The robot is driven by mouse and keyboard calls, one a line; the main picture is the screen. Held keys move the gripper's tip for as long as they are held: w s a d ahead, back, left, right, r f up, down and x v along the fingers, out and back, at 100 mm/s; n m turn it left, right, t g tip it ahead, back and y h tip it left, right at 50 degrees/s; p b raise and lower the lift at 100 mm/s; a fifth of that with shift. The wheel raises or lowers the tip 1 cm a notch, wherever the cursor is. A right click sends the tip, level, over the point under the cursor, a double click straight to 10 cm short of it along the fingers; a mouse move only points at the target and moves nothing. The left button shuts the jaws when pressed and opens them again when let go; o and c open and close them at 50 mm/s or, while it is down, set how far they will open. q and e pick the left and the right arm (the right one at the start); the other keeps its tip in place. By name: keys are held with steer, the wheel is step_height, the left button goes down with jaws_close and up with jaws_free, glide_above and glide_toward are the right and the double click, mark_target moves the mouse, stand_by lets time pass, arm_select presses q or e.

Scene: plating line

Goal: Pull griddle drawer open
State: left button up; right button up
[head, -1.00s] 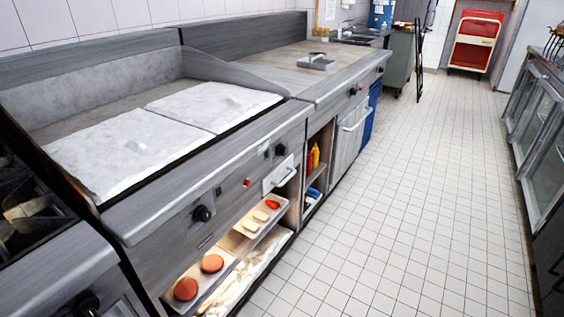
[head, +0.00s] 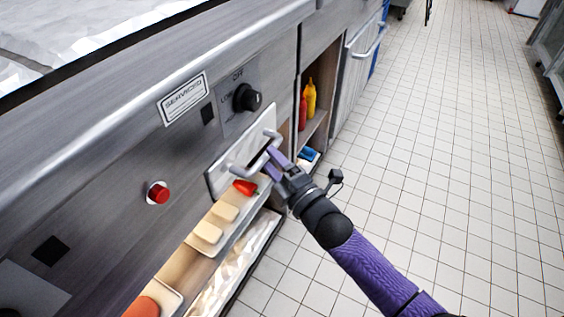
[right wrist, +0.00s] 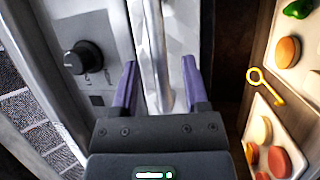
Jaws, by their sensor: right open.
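The griddle drawer (head: 216,178) is a small pale panel low on the griddle's steel front, and it looks flush with that front. A curved metal bar handle (head: 240,171) stands out from it. My right gripper (head: 271,158) is at the right part of the handle, with its purple fingers apart. In the right wrist view the handle (right wrist: 150,45) runs between the two open fingers (right wrist: 158,75); I cannot tell whether either finger touches it. My left gripper is not in view.
A black knob (head: 246,98) and a red button (head: 158,193) sit on the griddle front. Below the drawer is a shelf with food pieces (head: 205,232). Red and yellow bottles (head: 310,97) stand in a nook to the right. The tiled floor (head: 450,130) is clear.

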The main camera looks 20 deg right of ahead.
steer(key=shift+w+a+f, duration=0.1)
steer(key=shift+w+a, duration=0.15)
steer(key=shift+w, duration=0.7)
steer(key=shift+w+a+r+b, duration=0.15)
steer(key=shift+w+r+b, duration=0.1)
steer(key=shift+r+b, duration=0.05)
steer(key=shift+s, duration=0.1)
jaws_close()
stand_by(0.3)
